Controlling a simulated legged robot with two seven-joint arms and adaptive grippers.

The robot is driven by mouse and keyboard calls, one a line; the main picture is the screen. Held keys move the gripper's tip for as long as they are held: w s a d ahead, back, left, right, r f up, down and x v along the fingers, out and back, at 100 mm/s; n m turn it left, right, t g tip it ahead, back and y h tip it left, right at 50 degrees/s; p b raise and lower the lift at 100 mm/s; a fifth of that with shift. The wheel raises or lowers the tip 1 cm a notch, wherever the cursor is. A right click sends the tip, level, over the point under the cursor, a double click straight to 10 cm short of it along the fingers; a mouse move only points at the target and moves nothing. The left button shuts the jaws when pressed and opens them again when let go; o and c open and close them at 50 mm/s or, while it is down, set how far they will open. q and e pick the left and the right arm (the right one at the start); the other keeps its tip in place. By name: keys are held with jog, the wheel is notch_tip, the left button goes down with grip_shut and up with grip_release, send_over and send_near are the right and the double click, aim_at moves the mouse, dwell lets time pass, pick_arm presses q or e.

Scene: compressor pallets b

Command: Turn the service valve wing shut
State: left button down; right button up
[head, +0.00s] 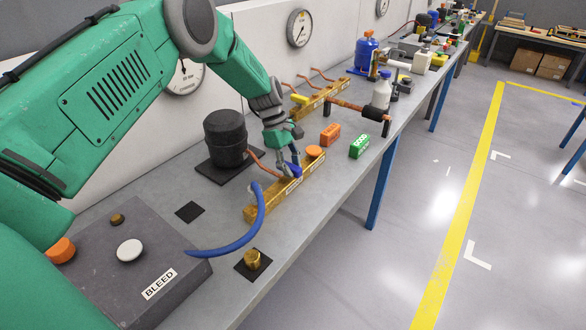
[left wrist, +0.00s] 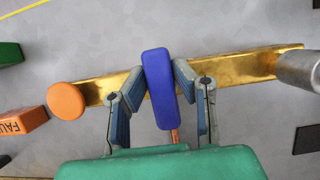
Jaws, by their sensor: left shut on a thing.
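The service valve wing is a blue bar (left wrist: 160,90) above a brass manifold (left wrist: 235,67), lying crosswise to it in the left wrist view. In the head view the wing (head: 294,169) is partly covered by my fingers, and the manifold (head: 262,209) lies along the bench. My left gripper (head: 288,168) is shut on the wing from above. In the left wrist view its fingers (left wrist: 161,73) stand either side of the wing. An orange round knob (head: 314,152) sits at the manifold's far end; it also shows in the wrist view (left wrist: 66,101). My right gripper is not in view.
A blue hose (head: 262,218) curves from the near end of the manifold toward the grey BLEED box (head: 110,262). A black compressor (head: 226,138) stands left of the gripper. Orange (head: 330,134) and green (head: 360,147) blocks lie to the right. The floor beyond the bench is clear.

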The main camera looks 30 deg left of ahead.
pick_arm(q)
jog(key=shift+a, duration=0.15)
dwell(0.4)
jog(key=c, duration=1.3)
grip_release()
jog(key=shift+f, duration=0.1)
jog(key=shift+c, duration=0.2)
jog(key=shift+a, duration=0.1)
jog(key=v, duration=1.2)
jog(key=shift+a, duration=0.15)
jog(key=shift+w+f, duration=0.1)
jog(key=shift+w, duration=0.05)
jog(key=shift+f, duration=0.1)
